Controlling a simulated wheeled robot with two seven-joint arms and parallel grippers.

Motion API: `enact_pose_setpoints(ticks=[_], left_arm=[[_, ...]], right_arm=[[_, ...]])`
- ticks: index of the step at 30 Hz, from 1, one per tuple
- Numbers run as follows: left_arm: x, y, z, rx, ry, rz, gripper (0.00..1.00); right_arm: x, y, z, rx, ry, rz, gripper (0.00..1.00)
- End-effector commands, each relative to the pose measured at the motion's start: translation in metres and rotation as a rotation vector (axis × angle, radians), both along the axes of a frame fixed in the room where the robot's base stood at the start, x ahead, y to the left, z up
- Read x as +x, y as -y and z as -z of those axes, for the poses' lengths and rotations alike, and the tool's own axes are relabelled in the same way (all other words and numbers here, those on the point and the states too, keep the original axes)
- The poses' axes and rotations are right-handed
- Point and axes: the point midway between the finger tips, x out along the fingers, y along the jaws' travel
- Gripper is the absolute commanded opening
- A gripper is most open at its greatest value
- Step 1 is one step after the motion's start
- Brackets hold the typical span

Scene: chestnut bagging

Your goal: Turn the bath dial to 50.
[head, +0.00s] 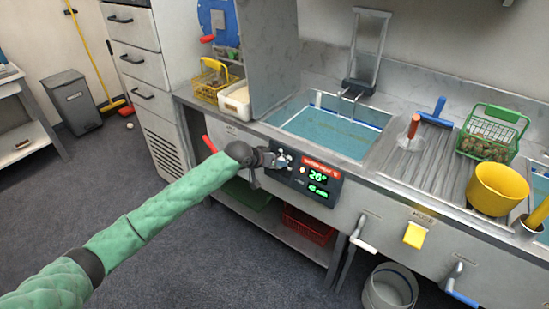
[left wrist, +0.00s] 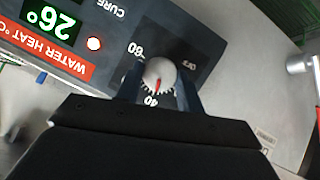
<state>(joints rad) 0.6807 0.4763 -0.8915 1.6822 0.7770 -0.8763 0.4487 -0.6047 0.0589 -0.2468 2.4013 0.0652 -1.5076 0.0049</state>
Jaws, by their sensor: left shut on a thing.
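The bath dial (left wrist: 160,75) is a round pale knob with a red pointer line, on a dark control panel (left wrist: 100,40). My left gripper (left wrist: 159,82) is shut on the dial, one finger on each side. The panel's green display (head: 318,175) reads 26° beside a red water heat label. In the head view my left gripper (head: 281,160) covers the dial.
The panel is on the front of a steel counter under a water basin (head: 330,128). A yellow bucket (head: 497,188), a green basket (head: 490,135) and a red-handled tool (head: 412,130) stand to the right. A pale lever (head: 360,240) sticks out right of the panel.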

Motion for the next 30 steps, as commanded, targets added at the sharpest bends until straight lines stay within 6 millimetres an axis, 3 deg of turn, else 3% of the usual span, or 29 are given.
enact_pose_setpoints(ticks=[1,6,18,30], left_arm=[[-0.002,0.0,-0.002,0.037,0.019,0.014,0.15],[-0.002,0.002,-0.002,0.154,0.107,0.061,0.15],[-0.003,0.003,0.0,0.344,0.245,0.136,0.15],[-0.004,0.004,0.001,0.538,0.385,0.213,0.15]], right_arm=[[-0.002,0.006,-0.012,-0.012,-0.012,0.006,0.55],[-0.01,0.023,-0.031,-0.053,-0.06,0.021,0.55],[-0.022,0.046,-0.058,-0.104,-0.126,0.046,0.55],[-0.005,0.043,0.003,-0.114,-0.132,0.045,0.55]])
